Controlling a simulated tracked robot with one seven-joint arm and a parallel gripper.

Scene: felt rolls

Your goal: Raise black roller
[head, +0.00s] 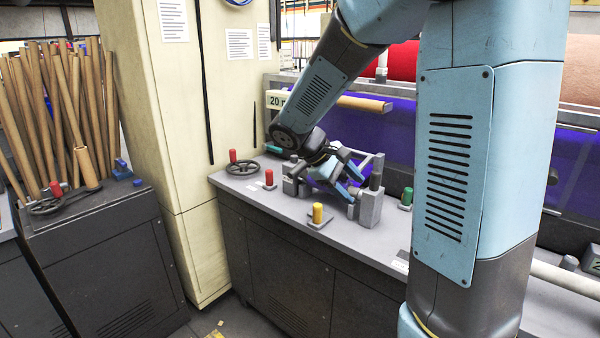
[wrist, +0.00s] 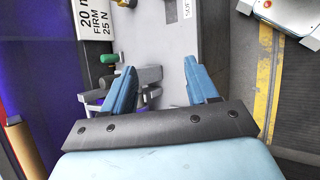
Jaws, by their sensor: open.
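The black roller cannot be made out with certainty. A short dark upright cylinder (head: 376,176) stands at the right grey bracket (head: 369,208) on the counter and may be part of it. A second grey bracket (head: 291,181) stands to the left, partly behind my arm. My gripper (head: 351,183) is low over the counter between the brackets, close to the right one. In the wrist view my gripper (wrist: 160,65) has its blue fingers wide apart, with nothing held between them. Grey bracket parts (wrist: 148,74) show beside the left finger. My gripper hides part of the space between the brackets.
On the grey counter (head: 240,187) stand a yellow knob (head: 317,212), a red knob (head: 269,178), a green knob (head: 407,196) and a handwheel (head: 243,168). Purple felt (head: 393,125) hangs behind. A cream cabinet (head: 170,110) stands at left. The counter's front strip is mostly clear.

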